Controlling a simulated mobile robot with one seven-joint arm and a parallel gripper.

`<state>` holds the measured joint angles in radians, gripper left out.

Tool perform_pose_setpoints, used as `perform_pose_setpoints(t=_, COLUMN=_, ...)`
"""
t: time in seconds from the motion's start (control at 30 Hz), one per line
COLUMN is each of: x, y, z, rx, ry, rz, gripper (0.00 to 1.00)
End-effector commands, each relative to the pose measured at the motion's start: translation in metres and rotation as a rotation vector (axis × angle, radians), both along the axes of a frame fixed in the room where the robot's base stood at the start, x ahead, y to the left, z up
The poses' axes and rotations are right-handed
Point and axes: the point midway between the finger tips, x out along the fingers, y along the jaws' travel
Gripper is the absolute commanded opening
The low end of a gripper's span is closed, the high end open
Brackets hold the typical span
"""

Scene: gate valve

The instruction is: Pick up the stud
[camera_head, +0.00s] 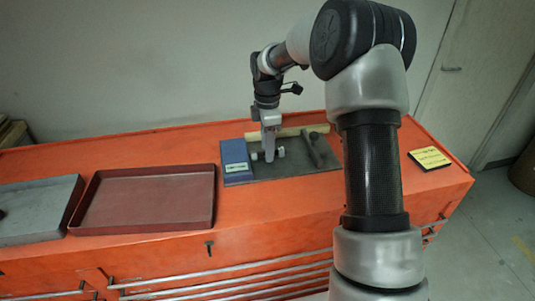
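My gripper (270,157) points down over a dark mat (240,178) on the orange cabinet top. A small pale metal piece (281,152) shows at the right side of the fingertips, and a bit of pale metal also shows at their left. It may be the stud, lying across behind or between the fingers, but it is too small to be sure. The fingers hide its middle. I cannot tell whether they are closed on it or whether it touches the mat.
A blue box (235,154) stands left of my gripper. A dark hammer-like tool (313,150) lies to the right, and a pale wooden bar (290,131) behind. An empty red tray (147,198), a grey tray (38,208) and a yellow-topped pad (429,158) are farther out.

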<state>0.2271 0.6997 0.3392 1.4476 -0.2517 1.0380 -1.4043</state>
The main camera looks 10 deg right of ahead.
Motion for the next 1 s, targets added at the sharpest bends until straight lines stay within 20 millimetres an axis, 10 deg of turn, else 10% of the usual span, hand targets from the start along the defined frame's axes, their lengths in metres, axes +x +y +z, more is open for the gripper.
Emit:
perform_pose_setpoints(t=0.3, x=0.0, y=0.0, z=-0.007, rx=0.0, ry=-0.001, rz=0.0, gripper=0.37)
perform_pose_setpoints(t=0.53, x=0.0, y=0.0, z=-0.007, rx=0.0, ry=-0.001, rz=0.0, gripper=0.0)
perform_pose_setpoints(t=1.0, x=0.001, y=0.0, z=0.008, rx=0.0, ry=-0.005, rz=-0.001, gripper=0.0)
